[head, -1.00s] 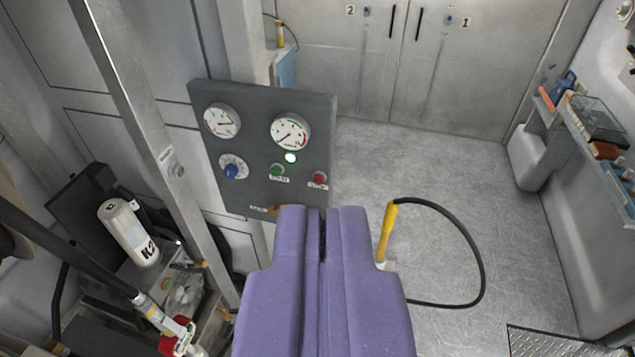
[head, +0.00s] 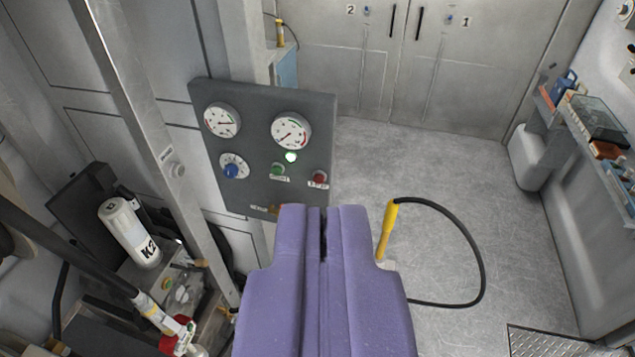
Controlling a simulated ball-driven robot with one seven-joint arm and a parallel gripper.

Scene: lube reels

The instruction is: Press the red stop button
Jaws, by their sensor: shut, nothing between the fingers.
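The red stop button (head: 319,177) is at the lower right of a dark grey control panel (head: 257,102), with a small label under it. The green start button (head: 278,169) is to its left, and a lit green lamp (head: 291,157) is above. My purple gripper (head: 323,208) is shut and empty. In the picture its tips lie just below the stop button. The stop button is in clear view, and the tips look apart from it. The gripper hides part of the panel's lower edge.
A yellow handle with a black hose (head: 484,262) is right of my gripper. A metal post (head: 140,120) and a white K2 cylinder (head: 128,232) are at left. Open floor (head: 440,180) lies at right.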

